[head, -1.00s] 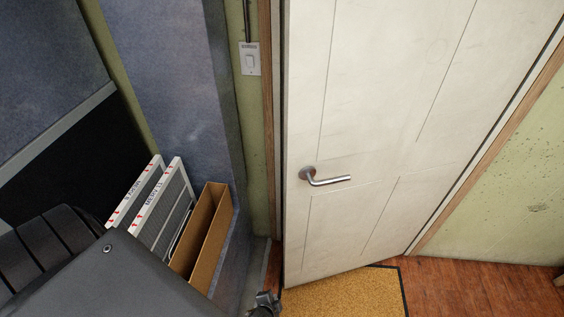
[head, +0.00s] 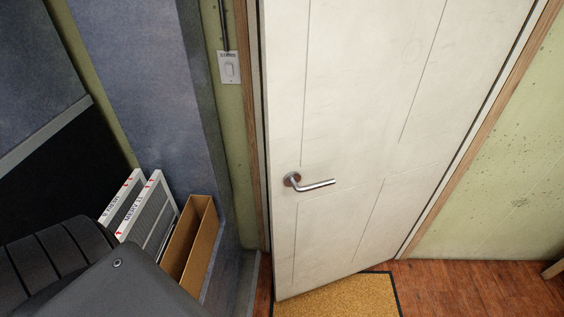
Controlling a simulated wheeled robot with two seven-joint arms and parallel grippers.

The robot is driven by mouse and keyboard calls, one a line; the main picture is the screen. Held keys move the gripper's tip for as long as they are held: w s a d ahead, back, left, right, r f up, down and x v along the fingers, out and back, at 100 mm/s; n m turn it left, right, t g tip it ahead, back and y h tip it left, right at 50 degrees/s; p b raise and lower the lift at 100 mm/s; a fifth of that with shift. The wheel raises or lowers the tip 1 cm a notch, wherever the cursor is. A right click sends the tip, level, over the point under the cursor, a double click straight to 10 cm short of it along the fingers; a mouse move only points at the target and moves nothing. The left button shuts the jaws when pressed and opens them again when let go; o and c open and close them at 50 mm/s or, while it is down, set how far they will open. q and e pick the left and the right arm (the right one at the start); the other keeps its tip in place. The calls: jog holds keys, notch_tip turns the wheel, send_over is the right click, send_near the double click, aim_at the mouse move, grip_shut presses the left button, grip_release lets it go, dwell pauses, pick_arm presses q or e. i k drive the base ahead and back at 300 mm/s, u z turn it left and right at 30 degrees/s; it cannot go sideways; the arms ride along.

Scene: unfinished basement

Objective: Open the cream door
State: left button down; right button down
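The cream door (head: 385,120) fills the middle of the head view. Its silver lever handle (head: 312,184) is near the door's left edge and lies about level. The door stands ajar: its lower left corner is swung toward me, out from the frame, and its bottom edge slants back to the right side. Neither gripper is in view, and nothing in view touches the handle.
A tan mat (head: 345,298) with a dark border lies at the door's foot. Filter panels (head: 150,215) and an open cardboard box (head: 196,245) stand at the left by a blue-grey panel (head: 150,90). A light switch (head: 229,68) is left of the door.

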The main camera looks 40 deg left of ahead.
aim_at(368, 105)
jog(key=z, duration=1)
jog(key=i, duration=0.5)
jog(key=u, duration=2.15)
